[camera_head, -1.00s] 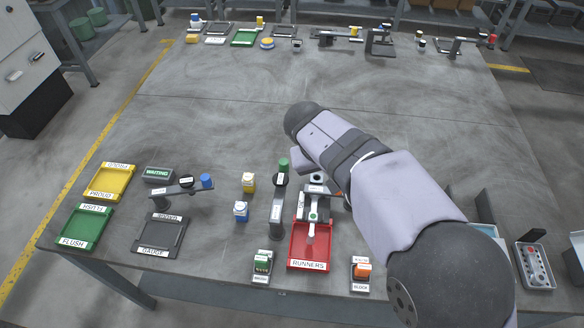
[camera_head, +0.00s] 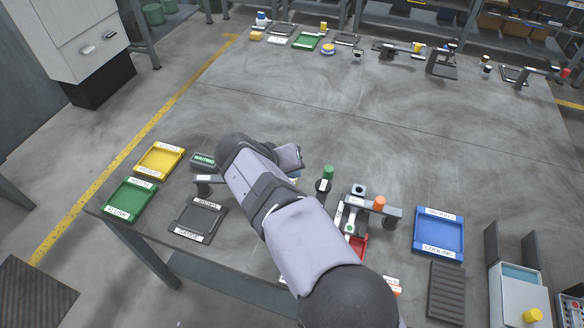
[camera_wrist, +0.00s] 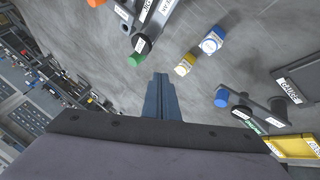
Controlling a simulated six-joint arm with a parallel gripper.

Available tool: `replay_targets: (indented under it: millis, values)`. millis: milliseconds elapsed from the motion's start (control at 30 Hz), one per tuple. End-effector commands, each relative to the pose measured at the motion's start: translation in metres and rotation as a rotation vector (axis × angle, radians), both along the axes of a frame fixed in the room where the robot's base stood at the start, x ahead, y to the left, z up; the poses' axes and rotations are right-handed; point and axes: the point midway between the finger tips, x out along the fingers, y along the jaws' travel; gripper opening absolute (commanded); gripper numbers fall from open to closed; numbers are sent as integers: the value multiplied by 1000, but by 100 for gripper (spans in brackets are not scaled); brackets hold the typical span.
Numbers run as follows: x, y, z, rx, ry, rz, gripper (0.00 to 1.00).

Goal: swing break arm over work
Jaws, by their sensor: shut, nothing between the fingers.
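The break fixture (camera_head: 352,216) stands right of centre in the head view, with a pale cast part with a green dot in it. A grey arm with an orange knob (camera_head: 379,203) reaches across beside it. I cannot tell whether it lies over the part. The orange knob is at the top left edge of the wrist view (camera_wrist: 95,3). My gripper (camera_wrist: 160,80) is shut and empty, over bare table. It is apart from the knob; in the head view my own arm hides its fingers.
A green-capped post (camera_head: 326,180) stands left of the fixture. The blue cooling tray (camera_head: 439,253) is to its right. A blue-topped block (camera_wrist: 212,40), a yellow block (camera_wrist: 183,66) and a blue-knobbed gauge arm (camera_wrist: 222,98) are near my gripper. The middle of the table is clear.

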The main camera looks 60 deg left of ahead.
Motion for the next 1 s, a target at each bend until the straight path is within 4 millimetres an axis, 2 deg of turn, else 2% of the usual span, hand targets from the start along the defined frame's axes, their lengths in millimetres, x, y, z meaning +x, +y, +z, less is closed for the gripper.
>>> replay_targets:
  millis: [433, 500, 700, 1000]
  values:
    - [41, 20, -58, -2, 0, 0, 0]
    - [53, 18, -53, -1, 0, -3, 0]
    - [71, 14, -56, 0, 0, 0, 0]
    - [79, 12, -58, 0, 1, 0, 0]
